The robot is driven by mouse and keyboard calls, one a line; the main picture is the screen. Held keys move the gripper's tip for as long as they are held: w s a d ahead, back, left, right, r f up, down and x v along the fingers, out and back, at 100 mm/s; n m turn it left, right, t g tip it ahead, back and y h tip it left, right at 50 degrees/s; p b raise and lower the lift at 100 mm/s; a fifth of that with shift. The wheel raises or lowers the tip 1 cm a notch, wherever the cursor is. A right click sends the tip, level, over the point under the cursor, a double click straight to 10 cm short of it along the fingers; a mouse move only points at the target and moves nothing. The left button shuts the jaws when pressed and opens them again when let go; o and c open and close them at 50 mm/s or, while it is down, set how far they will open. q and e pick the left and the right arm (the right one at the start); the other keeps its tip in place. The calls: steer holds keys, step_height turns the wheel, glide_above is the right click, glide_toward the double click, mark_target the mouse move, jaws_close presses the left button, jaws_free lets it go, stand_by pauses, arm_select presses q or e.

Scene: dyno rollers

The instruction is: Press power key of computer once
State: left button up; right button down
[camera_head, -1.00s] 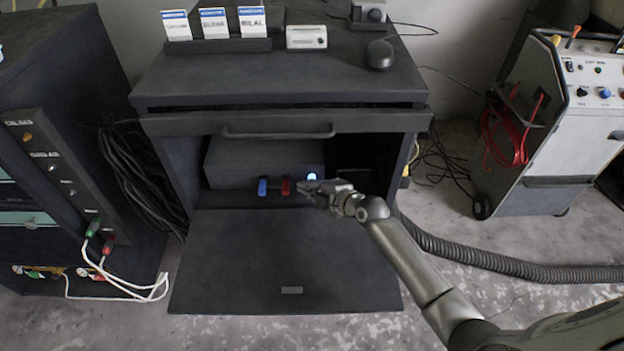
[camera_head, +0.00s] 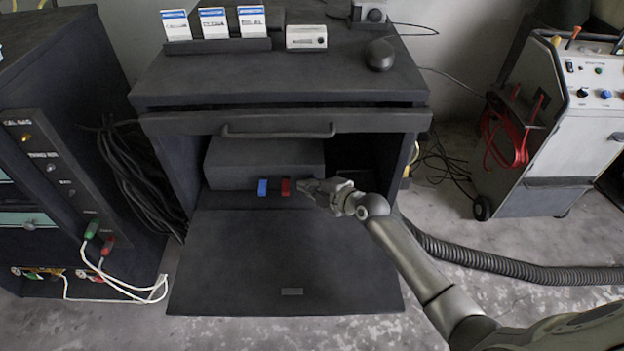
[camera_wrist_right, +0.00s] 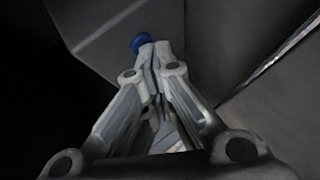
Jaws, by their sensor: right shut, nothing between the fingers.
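The computer (camera_head: 262,158) is a dark grey box inside the open black cabinet. Its power key is a round blue button (camera_wrist_right: 140,42) at the fingertips in the right wrist view, partly covered by them. My left gripper is not in view.
The cabinet's flap (camera_head: 285,260) lies folded down below. A white cart (camera_head: 560,130) stands at the right.

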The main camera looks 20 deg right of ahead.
stand_by(0.3)
steer(key=shift+s+a+p, duration=0.2)
steer(key=shift+s+p, duration=0.25)
steer(key=shift+s, duration=0.35)
steer(key=s+p, duration=0.1)
steer(key=s+a+p, duration=0.1)
steer(key=s, duration=0.1)
steer(key=shift+r, duration=0.1)
steer(key=shift+s+a+p, duration=0.2)
steer(key=shift+s+p, duration=0.3)
steer(key=shift+s, duration=0.35)
steer(key=shift+s+f, duration=0.1)
steer(key=shift+f, duration=0.1)
